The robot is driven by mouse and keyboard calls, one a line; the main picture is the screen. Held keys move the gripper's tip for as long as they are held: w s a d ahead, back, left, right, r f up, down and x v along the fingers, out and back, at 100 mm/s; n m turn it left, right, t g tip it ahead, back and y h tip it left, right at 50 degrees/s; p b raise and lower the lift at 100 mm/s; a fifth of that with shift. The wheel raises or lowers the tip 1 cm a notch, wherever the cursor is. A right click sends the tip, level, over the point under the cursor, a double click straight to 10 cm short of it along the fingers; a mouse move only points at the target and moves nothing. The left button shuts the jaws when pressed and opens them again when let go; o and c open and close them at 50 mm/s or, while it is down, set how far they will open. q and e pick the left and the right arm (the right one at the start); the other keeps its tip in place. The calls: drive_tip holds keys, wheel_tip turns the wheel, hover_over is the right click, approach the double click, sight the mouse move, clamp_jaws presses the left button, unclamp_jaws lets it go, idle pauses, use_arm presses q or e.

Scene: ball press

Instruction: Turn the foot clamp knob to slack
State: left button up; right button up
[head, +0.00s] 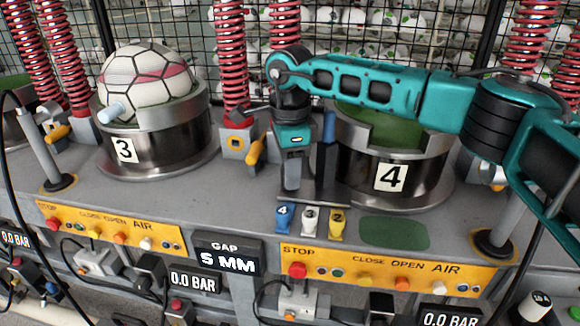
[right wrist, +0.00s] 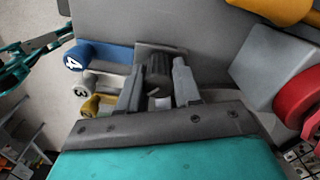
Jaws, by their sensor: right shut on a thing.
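My right gripper (head: 291,184) reaches down in front of the gap between press station 3 and press station 4 (head: 421,182). In the right wrist view its two fingers (right wrist: 158,88) are closed on a dark ribbed knob (right wrist: 158,68), which I take to be the foot clamp knob. The fingers lie on both sides of the knob. In the head view the gripper hides the knob, and its turned position cannot be read. A teal part of my other arm seems to show at the left edge of the right wrist view; its gripper does not show clearly.
Blue, white and yellow numbered pieces (head: 310,221) sit just beside the gripper. A yellow-handled grey block (head: 239,146) stands to its left. Station 3 holds a ball (head: 147,72). Orange button panels (head: 387,272) line the front edge. A mesh fence (head: 395,45) stands behind.

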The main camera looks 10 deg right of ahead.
drive_tip(key=n, duration=0.4)
drive_tip(key=shift+n, duration=2.1)
drive_tip(key=o, duration=1)
drive_tip(key=shift+o, duration=0.2)
wheel_tip(320, 180, up, 13)
drive_tip(key=shift+p, duration=0.35)
